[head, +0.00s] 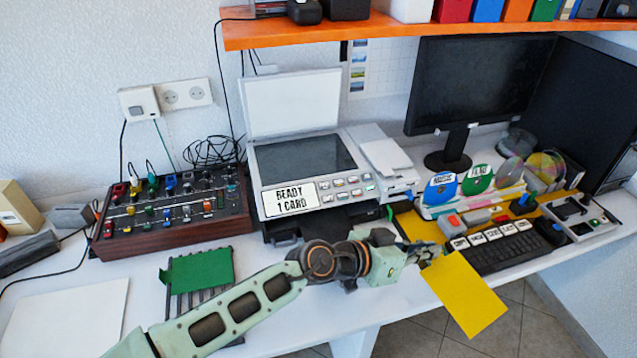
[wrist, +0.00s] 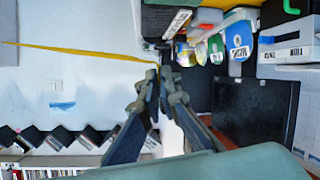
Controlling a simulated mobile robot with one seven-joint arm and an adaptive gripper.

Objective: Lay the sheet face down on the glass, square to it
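My gripper (head: 424,254) is shut on a yellow sheet (head: 466,297) near one end of it. The sheet hangs out to the right of my gripper, over the front edge of the desk. In the wrist view my gripper's fingertips (wrist: 160,72) are close together and the sheet (wrist: 85,53) shows nearly edge-on as a thin yellow line. I cannot tell which side is its face. The scanner (head: 290,200) stands behind and left of my gripper, its lid (head: 292,103) raised. Its dark glass (head: 300,158) is bare. Its display reads "READY 1 CARD".
A knob panel (head: 170,215) stands left of the scanner. A green sheet (head: 201,270) lies on a dark rack in front. A keyboard (head: 500,250), discs (head: 440,188) and a monitor (head: 478,85) are at right. An orange shelf (head: 400,27) runs above the raised lid.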

